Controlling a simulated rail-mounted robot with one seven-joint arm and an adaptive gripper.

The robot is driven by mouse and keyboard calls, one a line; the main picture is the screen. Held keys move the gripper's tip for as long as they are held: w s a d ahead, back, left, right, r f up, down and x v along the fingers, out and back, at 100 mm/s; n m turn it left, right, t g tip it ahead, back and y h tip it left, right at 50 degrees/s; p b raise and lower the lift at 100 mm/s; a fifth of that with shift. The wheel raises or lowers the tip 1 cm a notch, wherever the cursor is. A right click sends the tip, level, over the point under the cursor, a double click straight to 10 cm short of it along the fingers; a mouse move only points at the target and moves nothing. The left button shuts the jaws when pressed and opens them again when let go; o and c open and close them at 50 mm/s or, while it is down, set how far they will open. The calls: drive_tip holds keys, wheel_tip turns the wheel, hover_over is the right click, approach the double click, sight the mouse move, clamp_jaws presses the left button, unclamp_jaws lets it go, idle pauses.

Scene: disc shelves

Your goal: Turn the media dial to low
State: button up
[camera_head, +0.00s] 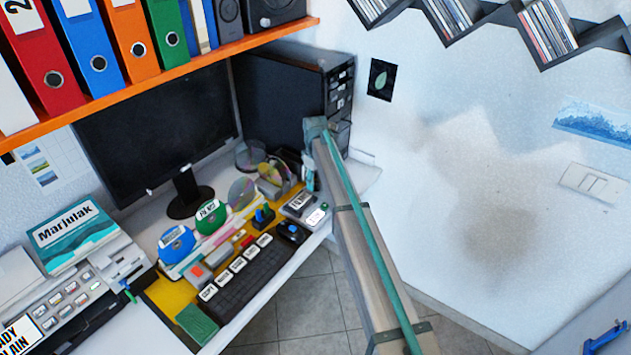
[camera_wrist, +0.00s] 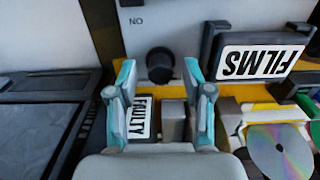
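A round dark dial (camera_wrist: 160,64) stands on a pale grey panel in the wrist view, with the letters "NO" printed above and left of it. No other setting words are readable on that panel. My gripper (camera_wrist: 159,73) is open, with its two teal fingertips apart on the left and right of the dial. I cannot tell whether either fingertip touches it. Nothing is held between the fingers. In the head view my arm reaches to the right end of the desk, and the dial cannot be made out there.
In the wrist view a "FAULTY" label (camera_wrist: 141,117) lies below the dial, a "FILMS" holder (camera_wrist: 262,62) stands at the right, and a disc (camera_wrist: 280,150) lies lower right. The head view shows a monitor (camera_head: 160,125), a keyboard (camera_head: 245,280) and an orange shelf (camera_head: 170,75) above.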

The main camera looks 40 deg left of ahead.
sight(316, 182)
wheel_tip(316, 182, up, 12)
idle(0.7)
idle(0.4)
